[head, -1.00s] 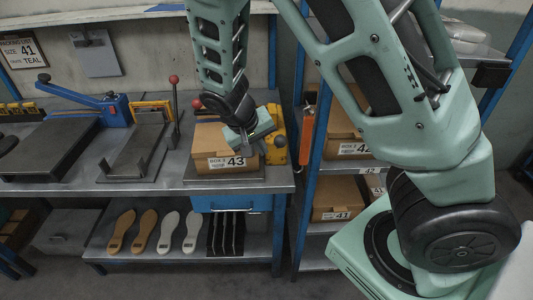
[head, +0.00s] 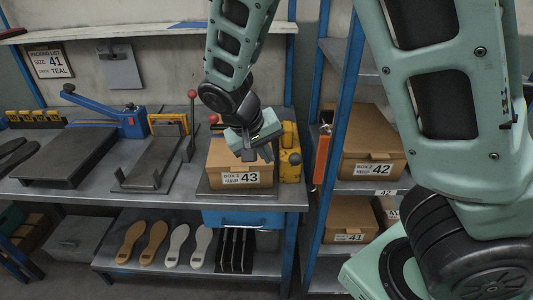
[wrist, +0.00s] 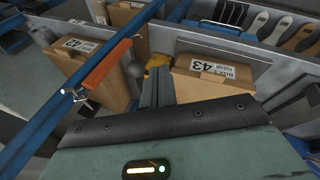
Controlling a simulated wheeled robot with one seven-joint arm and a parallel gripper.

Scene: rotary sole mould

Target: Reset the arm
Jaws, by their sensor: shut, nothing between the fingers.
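My gripper (head: 258,155) hangs from my arm above the workbench, in front of the upper part of a brown cardboard box labelled 43 (head: 240,178). In the wrist view my gripper's fingers (wrist: 157,86) are together with nothing between them. The same box (wrist: 215,82) shows there just right of the fingers. Part of the box's top is hidden behind my gripper in the head view; whether the two touch I cannot tell.
A blue-framed shelf right of the bench holds boxes labelled 42 (head: 368,150) and 41 (head: 350,215). An orange-handled tool (head: 321,157) hangs on its post. A yellow device (head: 289,150) stands beside box 43. A blue-levered press (head: 120,112) stands left. Soles (head: 155,242) lie below.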

